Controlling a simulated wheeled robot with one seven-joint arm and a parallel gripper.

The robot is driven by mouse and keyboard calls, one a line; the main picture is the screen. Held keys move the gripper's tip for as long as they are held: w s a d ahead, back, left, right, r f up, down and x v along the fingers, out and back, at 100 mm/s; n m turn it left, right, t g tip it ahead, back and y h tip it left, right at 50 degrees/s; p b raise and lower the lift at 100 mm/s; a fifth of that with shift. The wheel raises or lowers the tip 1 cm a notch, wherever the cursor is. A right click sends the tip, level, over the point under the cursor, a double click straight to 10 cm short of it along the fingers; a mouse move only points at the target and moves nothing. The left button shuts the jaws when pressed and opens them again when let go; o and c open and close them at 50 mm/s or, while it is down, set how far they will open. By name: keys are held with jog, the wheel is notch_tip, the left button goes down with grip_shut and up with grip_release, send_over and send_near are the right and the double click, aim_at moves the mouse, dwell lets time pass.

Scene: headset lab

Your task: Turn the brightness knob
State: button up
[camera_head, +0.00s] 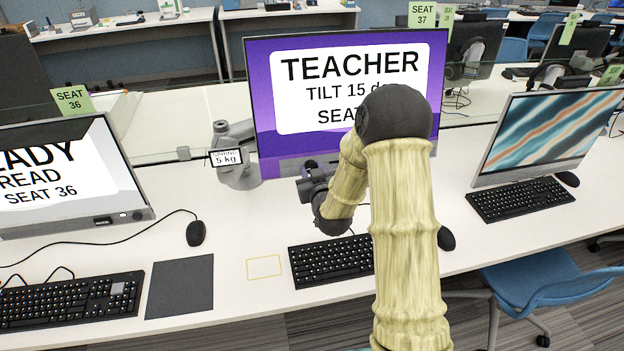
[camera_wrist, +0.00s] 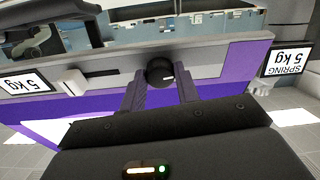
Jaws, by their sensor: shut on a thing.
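The brightness knob (camera_wrist: 160,72) is a round black dial with a short white mark, set in the grey lower edge of the middle monitor in the wrist view. The monitor (camera_head: 262,110) shows a purple screen reading "TEACHER" and "TILT 15"; my arm hides part of the text. My gripper (camera_wrist: 161,84) has one dark finger on each side of the knob and is shut on it. In the head view my gripper (camera_head: 313,185) is at the monitor's lower edge, and the knob is hidden there.
A grey spring arm (camera_head: 238,172) with a "5 kg" tag stands left of the monitor. A keyboard (camera_head: 328,261) lies in front, with a mouse (camera_head: 446,238) to its right. Another monitor (camera_head: 545,137) stands at right, and one (camera_head: 70,175) at left. A dark mat (camera_head: 180,286) lies front left.

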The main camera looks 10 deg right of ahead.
jog(key=shift+f+m+b, duration=0.15)
jog(key=shift+m+b, duration=0.25)
jog(key=shift+m, duration=0.3)
jog(key=o, duration=1)
jog(key=shift+r, duration=0.2)
jog(key=shift+c, duration=0.2)
jog(key=shift+s, duration=0.1)
